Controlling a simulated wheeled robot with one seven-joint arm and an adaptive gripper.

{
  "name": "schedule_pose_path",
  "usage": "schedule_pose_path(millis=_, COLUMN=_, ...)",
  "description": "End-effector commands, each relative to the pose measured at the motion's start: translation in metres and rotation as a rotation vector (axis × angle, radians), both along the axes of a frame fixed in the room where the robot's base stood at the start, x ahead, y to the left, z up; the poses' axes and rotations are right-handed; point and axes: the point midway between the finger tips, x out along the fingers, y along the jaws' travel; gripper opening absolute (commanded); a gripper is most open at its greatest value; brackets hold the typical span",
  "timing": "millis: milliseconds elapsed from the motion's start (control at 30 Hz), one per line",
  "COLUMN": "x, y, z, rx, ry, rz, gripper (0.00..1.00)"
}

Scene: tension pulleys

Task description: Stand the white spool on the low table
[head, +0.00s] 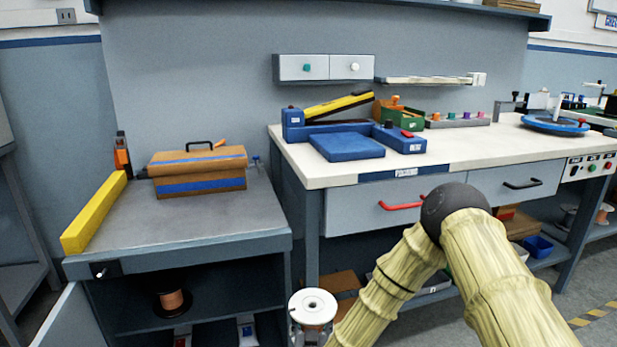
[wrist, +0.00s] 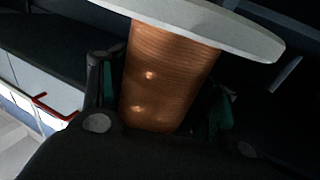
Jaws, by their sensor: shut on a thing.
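The white spool (head: 313,305) has a white top flange with a dark centre hole and copper-coloured winding below it. In the wrist view the copper winding (wrist: 170,75) fills the space between the fingers, under the pale flange (wrist: 215,28). My gripper (wrist: 163,95) is shut on the winding. In the head view the gripper is mostly hidden at the bottom edge, and the spool looks roughly upright, in front of the gap between the tables. The low grey table (head: 200,215) stands at the left. Its front part is bare.
On the low table are a long yellow block (head: 95,212), a brown case (head: 198,170) and an orange-black tool (head: 122,155). A dark-flanged copper spool (head: 172,302) sits on the shelf below. An open door (head: 65,322) is at lower left. The higher white workbench (head: 455,153) stands right.

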Motion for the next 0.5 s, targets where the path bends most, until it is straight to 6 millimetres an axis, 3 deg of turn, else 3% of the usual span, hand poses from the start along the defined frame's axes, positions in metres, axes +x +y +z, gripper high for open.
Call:
schedule_pose_path(millis=100, x=0.002, y=-0.034, z=-0.002, rx=0.001, ry=-0.001, rz=0.003, gripper=0.13)
schedule_pose_path(millis=500, x=-0.012, y=-0.131, z=-0.015, rx=0.0, ry=-0.001, rz=0.029, gripper=0.13)
